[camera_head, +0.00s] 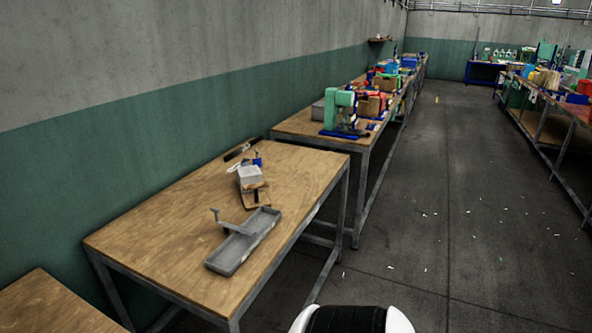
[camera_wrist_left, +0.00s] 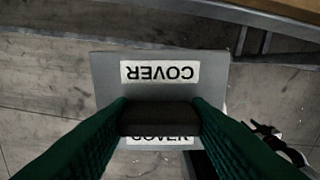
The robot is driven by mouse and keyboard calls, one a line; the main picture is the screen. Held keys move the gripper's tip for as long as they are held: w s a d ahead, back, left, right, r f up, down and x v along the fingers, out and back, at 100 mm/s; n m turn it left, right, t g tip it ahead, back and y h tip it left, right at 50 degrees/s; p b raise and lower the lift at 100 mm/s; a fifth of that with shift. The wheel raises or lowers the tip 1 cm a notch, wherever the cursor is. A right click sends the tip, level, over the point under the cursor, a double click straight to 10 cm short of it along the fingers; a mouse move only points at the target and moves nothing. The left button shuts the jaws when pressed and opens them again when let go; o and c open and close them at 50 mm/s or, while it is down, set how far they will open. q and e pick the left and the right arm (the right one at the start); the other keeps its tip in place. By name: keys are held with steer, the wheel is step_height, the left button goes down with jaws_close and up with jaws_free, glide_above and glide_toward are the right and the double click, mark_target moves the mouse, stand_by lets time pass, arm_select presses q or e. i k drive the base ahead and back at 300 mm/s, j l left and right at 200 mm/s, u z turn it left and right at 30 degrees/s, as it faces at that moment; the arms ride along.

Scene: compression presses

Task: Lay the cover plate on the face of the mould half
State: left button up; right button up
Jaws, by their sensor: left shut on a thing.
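In the left wrist view my left gripper (camera_wrist_left: 160,116) is shut on the dark bar-shaped handle of the cover plate (camera_wrist_left: 108,80). The plate is flat and grey, with a white label reading COVER upside down; a second label is partly hidden behind the handle. The plate is over the grey floor, apart from a table edge at the top of that view. The mould half cannot be told for sure; a pale grey block (camera_head: 250,175) on a wooden piece stands on the near table in the head view. Neither gripper shows in the head view.
The near wooden table (camera_head: 160,240) also holds a grey shallow tray (camera_head: 245,244) with an upright-ended bar across it, and small tools near the wall. A green press (camera_head: 339,108) stands on the table behind.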

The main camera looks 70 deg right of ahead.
mark_target(249, 171)
steer(key=l+z, duration=0.6)
steer(key=z, duration=0.25)
steer(key=l+z, duration=0.25)
steer(key=z, duration=0.15)
steer(key=i+l+z, duration=0.15)
steer(key=z, duration=0.3)
steer(key=l, duration=0.1)
